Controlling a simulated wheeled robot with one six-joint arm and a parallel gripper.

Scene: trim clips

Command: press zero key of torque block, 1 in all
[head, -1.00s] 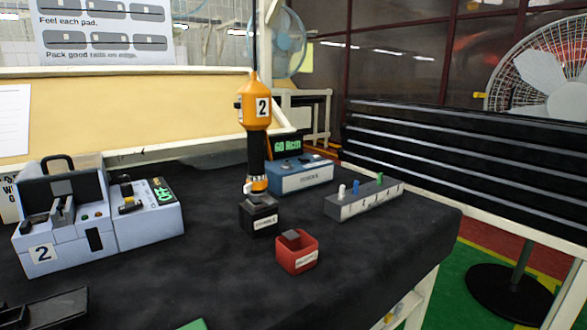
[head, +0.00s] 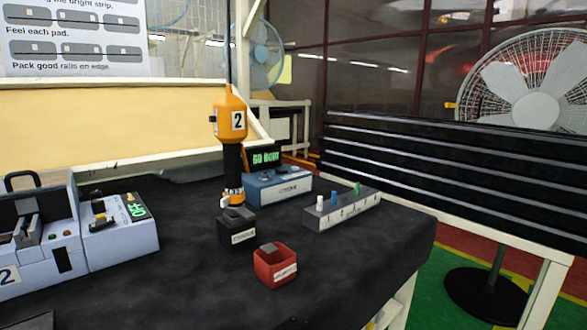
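The torque block is most likely the blue box (head: 279,190) at the middle of the dark table. It has a label on its front and small dark parts on top; the zero key is too small to tell apart. A black display (head: 265,157) with green characters, perhaps "60 Ncm", stands at its back. An orange driver (head: 231,118) marked 2 stands upright just left of it, its lower end at a small black block (head: 237,228), and hides part of the blue box's left side. My gripper is not in view.
A red bin (head: 275,268) sits in front. A grey block (head: 341,212) with coloured pegs is at right. A pale blue fixture (head: 118,246) with a green display is at left. The table's right edge (head: 432,240) is near the grey block. The front of the dark tabletop is mostly clear.

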